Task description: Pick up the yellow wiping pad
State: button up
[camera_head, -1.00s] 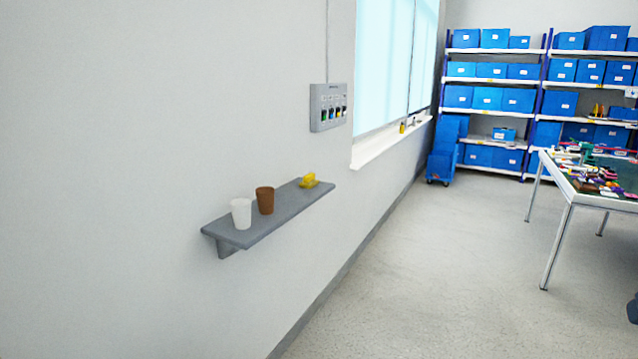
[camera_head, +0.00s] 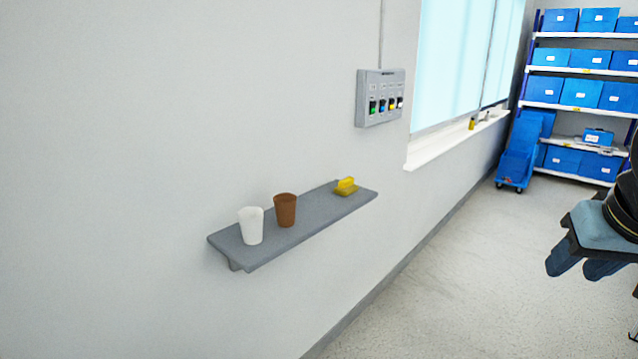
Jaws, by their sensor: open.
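The yellow wiping pad (camera_head: 346,187) lies on the far right end of a grey wall shelf (camera_head: 318,218). It has a flat base and a raised block on top. My gripper (camera_head: 578,270) shows at the right edge, with dark blue fingers below a grey-blue body. It is open, with nothing seen between the fingers. It is well to the right of the pad in the picture and apart from it. The rest of my arm is mostly cut off by the frame edge.
A brown cup (camera_head: 285,210) and a white cup (camera_head: 251,226) stand on the shelf, left of the pad. A switch box (camera_head: 380,98) is on the wall above. Blue bins on shelving (camera_head: 583,111) stand at the back. The floor (camera_head: 450,290) beside the wall is clear.

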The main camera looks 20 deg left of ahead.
aim_at(346, 186)
jog(key=u, duration=0.45)
jog(key=i, duration=1.4)
jog(key=u, duration=0.45)
